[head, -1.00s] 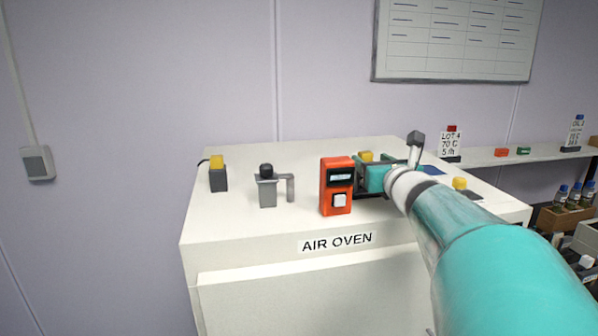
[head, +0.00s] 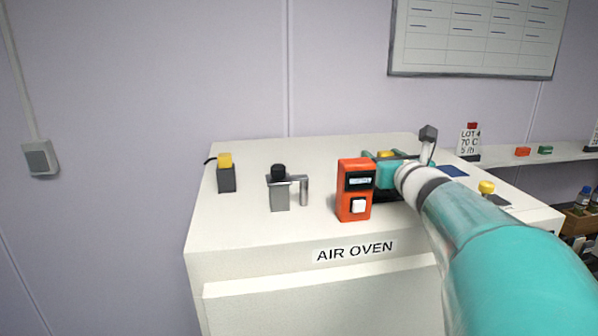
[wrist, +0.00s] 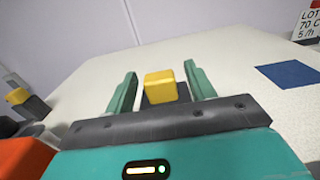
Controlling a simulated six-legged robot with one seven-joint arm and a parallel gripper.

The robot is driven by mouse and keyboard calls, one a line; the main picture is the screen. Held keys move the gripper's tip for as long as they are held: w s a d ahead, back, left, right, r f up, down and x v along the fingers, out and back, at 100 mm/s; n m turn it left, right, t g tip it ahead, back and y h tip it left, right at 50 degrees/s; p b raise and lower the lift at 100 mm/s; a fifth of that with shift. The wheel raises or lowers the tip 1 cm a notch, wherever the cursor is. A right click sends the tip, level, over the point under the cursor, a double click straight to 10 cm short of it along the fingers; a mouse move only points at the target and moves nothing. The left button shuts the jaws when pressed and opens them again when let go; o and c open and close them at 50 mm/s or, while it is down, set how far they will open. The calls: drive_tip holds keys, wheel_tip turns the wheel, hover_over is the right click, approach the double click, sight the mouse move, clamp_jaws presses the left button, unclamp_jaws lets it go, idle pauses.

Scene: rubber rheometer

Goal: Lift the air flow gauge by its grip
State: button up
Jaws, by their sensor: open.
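No label marks the air flow gauge. A block with a yellow top on a dark base (wrist: 160,86) stands on the oven top, directly ahead of my gripper. In the wrist view it appears between the two teal fingers, with a gap on each side. My gripper (wrist: 160,70) is open and empty. In the head view the gripper (head: 383,158) is behind an orange meter (head: 354,190) with a small display and white button. The yellow top (head: 386,154) just shows there beyond the gripper; its base is mostly hidden.
On the white air oven (head: 240,240) stand a yellow-topped grey block (head: 226,173) at left, a grey piece with black knob (head: 279,190), and another yellow-topped piece (head: 487,188) at right. A blue pad (wrist: 287,74) lies right of the gripper. A post (head: 427,146) stands behind my arm.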

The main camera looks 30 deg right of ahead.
drive_tip(key=shift+s+r, duration=0.15)
drive_tip(key=shift+s, duration=0.25)
drive_tip(key=shift+c, duration=0.2)
drive_tip(key=shift+w, duration=0.15)
drive_tip(key=c, duration=0.4)
clamp_jaws()
